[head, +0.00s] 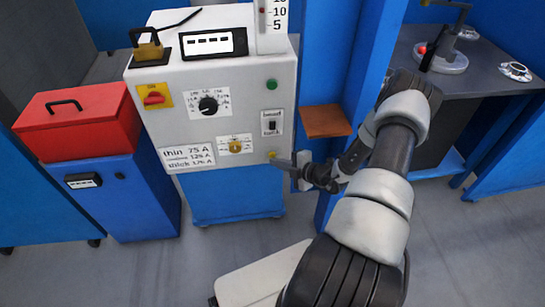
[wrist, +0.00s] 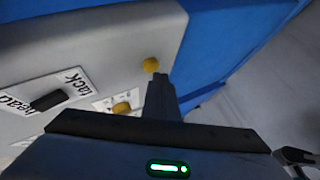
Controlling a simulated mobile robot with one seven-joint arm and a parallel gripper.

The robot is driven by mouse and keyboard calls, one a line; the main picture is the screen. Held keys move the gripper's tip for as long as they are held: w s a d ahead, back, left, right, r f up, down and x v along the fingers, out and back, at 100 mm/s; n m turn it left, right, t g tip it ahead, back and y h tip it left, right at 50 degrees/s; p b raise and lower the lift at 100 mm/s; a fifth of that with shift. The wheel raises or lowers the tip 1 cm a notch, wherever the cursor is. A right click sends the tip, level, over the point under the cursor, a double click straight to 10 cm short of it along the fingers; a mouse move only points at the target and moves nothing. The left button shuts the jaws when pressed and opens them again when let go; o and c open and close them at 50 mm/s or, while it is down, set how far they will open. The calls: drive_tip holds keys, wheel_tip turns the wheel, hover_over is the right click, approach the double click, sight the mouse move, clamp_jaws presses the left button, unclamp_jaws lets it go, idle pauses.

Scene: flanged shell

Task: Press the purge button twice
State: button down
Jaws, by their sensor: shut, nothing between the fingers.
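A small round yellow button (head: 271,154) sits low at the right edge of the white machine's front panel; I read no label on it, so I cannot confirm it is the purge button. It also shows in the wrist view (wrist: 151,64). My gripper (head: 279,161) reaches in from the right with its fingers closed and empty. In the wrist view the fingertips (wrist: 157,80) are right by the yellow button; I cannot tell whether they touch it. A green button (head: 271,84) is higher on the same panel.
Left of the yellow button is a yellow knob (head: 235,146); above it is a black toggle switch (head: 272,126) on a label plate. A blue post (head: 350,70) with a brown shelf (head: 326,121) stands close at the right. A red box (head: 80,120) is at the left.

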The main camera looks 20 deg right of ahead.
drive_tip(key=shift+w+d, duration=0.15)
drive_tip(key=shift+w, duration=0.35)
idle(0.6)
idle(0.3)
drive_tip(key=shift+s+a, duration=0.25)
drive_tip(key=shift+s, duration=0.65)
drive_tip(key=shift+s+a+p, duration=0.25)
drive_tip(key=shift+s+p, duration=0.1)
drive_tip(key=shift+s, duration=0.45)
drive_tip(key=shift+s+a+p, duration=0.2)
drive_tip(key=shift+s+p, duration=0.1)
drive_tip(key=shift+s, duration=0.5)
drive_tip(key=shift+s+a+p, duration=0.25)
drive_tip(key=shift+s+p, duration=0.1)
drive_tip(key=shift+s, duration=0.45)
idle(0.5)
